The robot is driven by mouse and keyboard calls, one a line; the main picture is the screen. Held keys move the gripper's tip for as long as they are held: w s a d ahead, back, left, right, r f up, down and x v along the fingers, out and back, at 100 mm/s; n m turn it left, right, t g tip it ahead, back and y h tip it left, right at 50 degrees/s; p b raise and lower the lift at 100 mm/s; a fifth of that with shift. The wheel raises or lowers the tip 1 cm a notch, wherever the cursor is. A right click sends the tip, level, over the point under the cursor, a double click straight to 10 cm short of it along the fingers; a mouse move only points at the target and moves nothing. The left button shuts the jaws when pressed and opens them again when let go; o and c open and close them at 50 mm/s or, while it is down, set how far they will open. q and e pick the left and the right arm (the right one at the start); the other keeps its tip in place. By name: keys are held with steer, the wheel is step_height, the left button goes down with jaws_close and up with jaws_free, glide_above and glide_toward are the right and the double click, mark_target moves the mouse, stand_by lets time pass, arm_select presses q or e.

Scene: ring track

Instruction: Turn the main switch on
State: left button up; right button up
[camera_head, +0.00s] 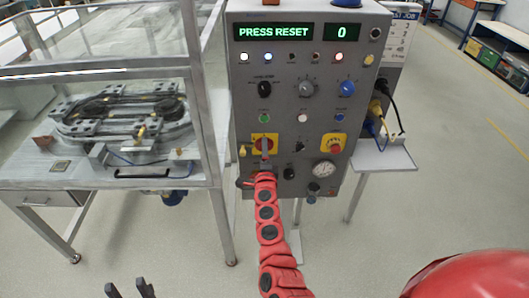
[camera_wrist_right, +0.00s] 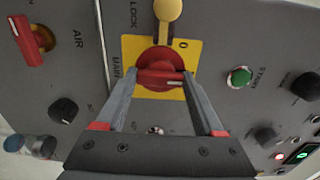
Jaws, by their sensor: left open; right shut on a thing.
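The main switch (camera_head: 258,141) is a red rotary handle on a yellow plate at the lower left of the grey control panel. In the right wrist view the red handle (camera_wrist_right: 160,79) lies crosswise between my fingers, with a white mark on it. A "0" shows on the plate beside it, and a yellow piece (camera_wrist_right: 168,9) marked LOCK sits above. My right gripper (camera_wrist_right: 160,84) is shut on the handle; in the head view it (camera_head: 265,160) partly covers the switch. My left gripper (camera_head: 130,289) is open and empty at the bottom edge, far from the panel.
The panel display (camera_head: 272,32) reads "PRESS RESET", and a second display (camera_head: 342,31) reads "0". A red emergency button (camera_head: 335,143) and a gauge (camera_head: 323,168) sit right of the switch. The glazed ring track (camera_head: 125,112) stands at left. The floor at right is open.

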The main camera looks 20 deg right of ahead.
steer(key=o, duration=1.4)
steer(key=shift+s, duration=0.15)
steer(key=b+v, duration=0.2)
steer(key=v, duration=1.5)
steer(key=shift+s+a, duration=0.1)
